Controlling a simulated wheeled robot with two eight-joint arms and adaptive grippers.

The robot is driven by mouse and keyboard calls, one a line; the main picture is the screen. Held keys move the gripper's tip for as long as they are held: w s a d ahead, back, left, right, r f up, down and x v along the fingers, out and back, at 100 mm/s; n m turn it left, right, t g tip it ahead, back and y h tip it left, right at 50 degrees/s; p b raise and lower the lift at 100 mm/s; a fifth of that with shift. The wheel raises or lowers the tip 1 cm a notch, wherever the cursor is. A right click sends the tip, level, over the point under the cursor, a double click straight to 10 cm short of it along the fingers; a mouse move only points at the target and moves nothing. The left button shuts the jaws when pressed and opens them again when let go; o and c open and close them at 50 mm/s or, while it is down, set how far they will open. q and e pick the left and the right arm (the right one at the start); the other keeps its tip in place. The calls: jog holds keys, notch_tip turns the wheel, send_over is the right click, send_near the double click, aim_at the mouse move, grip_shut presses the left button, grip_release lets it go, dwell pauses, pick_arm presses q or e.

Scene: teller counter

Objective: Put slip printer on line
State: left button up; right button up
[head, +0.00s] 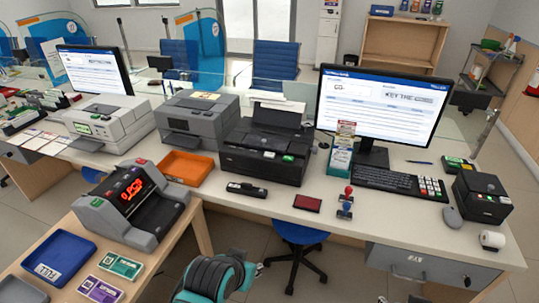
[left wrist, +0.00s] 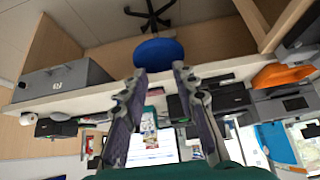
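Several printers stand on the counter, and I cannot read which is labelled the slip printer. A black printer (head: 262,160) with a lit green button and paper at its top is in the middle. A small black printer (head: 483,193) with a green button is at the right end. A grey printer (head: 195,122) and a white printer (head: 105,122) stand to the left. My left gripper (left wrist: 160,71) is open and empty in the upside-down left wrist view, apart from the printers. In the head view its teal and black arm is at bottom centre. My right gripper cannot be made out.
Two monitors (head: 380,103), a keyboard (head: 385,183), a leaflet stand (head: 341,150), stamps (head: 346,201), an orange tray (head: 187,168) and a black stapler-like item (head: 246,189) are on the counter. A bill counter (head: 133,205) stands on the near-left table. A blue stool (head: 299,232) is below.

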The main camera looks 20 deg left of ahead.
pick_arm(q)
grip_shut()
dwell(1.0)
